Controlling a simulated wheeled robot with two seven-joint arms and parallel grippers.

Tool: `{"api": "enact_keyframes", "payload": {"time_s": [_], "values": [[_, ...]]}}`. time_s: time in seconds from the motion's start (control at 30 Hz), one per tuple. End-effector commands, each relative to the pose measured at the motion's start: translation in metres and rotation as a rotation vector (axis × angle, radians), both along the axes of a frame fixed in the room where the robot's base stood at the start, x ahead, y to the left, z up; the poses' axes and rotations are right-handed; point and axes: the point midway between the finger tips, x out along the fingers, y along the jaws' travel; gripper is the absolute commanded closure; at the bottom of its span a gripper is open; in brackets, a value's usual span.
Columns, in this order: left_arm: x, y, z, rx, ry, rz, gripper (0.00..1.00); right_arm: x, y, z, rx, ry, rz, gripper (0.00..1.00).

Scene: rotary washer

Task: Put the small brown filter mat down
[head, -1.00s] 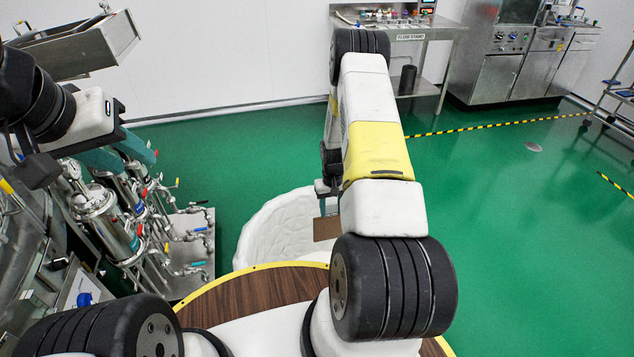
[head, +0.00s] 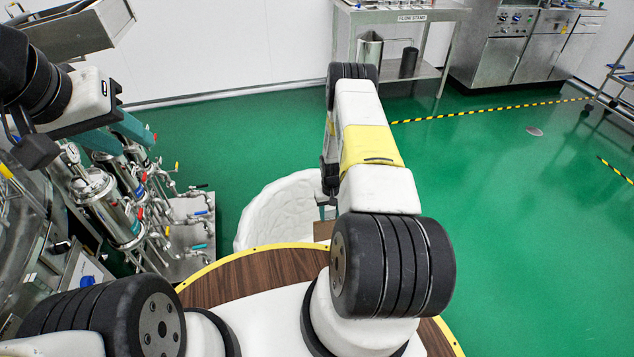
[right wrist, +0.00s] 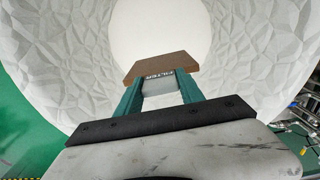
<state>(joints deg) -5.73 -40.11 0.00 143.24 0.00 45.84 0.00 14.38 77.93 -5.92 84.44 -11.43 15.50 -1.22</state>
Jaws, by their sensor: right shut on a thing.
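The small brown filter mat (right wrist: 160,66) is a flat brown slab with a white part marked FILTER, in the upper middle of the right wrist view. My right gripper (right wrist: 160,88) is shut on it, one teal finger on each side. In the head view a corner of the brown mat (head: 323,231) shows beside my right forearm, which hides most of it and the gripper. The mat is in front of a white faceted round shell; contact with anything below cannot be told. My left gripper (head: 118,135) is at the left, its teal fingers apart and nothing seen between them.
The white faceted shell (head: 272,212) stands on the green floor beyond a brown wooden round top with yellow edge (head: 235,283). Steel canisters with valves (head: 112,205) stand at the left. A fluid stand (head: 395,16) is at the back.

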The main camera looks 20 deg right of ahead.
Motion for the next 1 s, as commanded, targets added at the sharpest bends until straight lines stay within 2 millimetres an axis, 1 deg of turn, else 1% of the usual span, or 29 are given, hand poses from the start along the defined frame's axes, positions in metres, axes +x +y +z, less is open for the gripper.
{"api": "enact_keyframes", "payload": {"time_s": [0.03, 0.1, 0.33, 0.53, 0.8, 0.83, 0.93, 0.97, 1.0], "values": [[0.0, 0.0, 0.0, 0.0, 0.0, 0.0, 0.64, -0.001, 0.0, -0.007, 0.0, 0.001, 0.0, 1.0], [0.0, 0.0, 0.0, 0.0, 0.0, 0.0, 0.64, -0.001, 0.0, -0.015, 0.0, 0.001, 0.0, 1.0], [0.0, 0.0, 0.0, 0.0, 0.0, 0.0, 0.64, 0.0, 0.0, -0.036, 0.0, 0.001, 0.0, 1.0], [0.0, 0.0, 0.0, 0.0, 0.0, 0.0, 0.64, 0.0, 0.0, -0.043, 0.0, 0.0, 0.001, 1.0], [0.0, 0.0, 0.0, 0.0, 0.0, 0.0, 0.64, 0.0, 0.0, -0.044, 0.0, 0.0, 0.0, 1.0], [0.0, 0.0, 0.0, 0.0, 0.0, 0.0, 0.64, 0.0, 0.0, -0.044, 0.0, 0.0, 0.0, 0.53], [0.0, 0.0, 0.0, 0.0, 0.0, 0.0, 0.64, 0.0, 0.0, -0.044, 0.0, 0.0, 0.0, 0.34], [0.0, 0.0, 0.0, 0.0, 0.0, 0.0, 0.64, 0.0, 0.0, -0.044, 0.0, 0.0, 0.0, 0.3], [0.0, 0.0, 0.0, 0.0, 0.0, 0.0, 0.64, 0.0, 0.0, -0.044, 0.0, 0.0, 0.0, 0.3]]}}
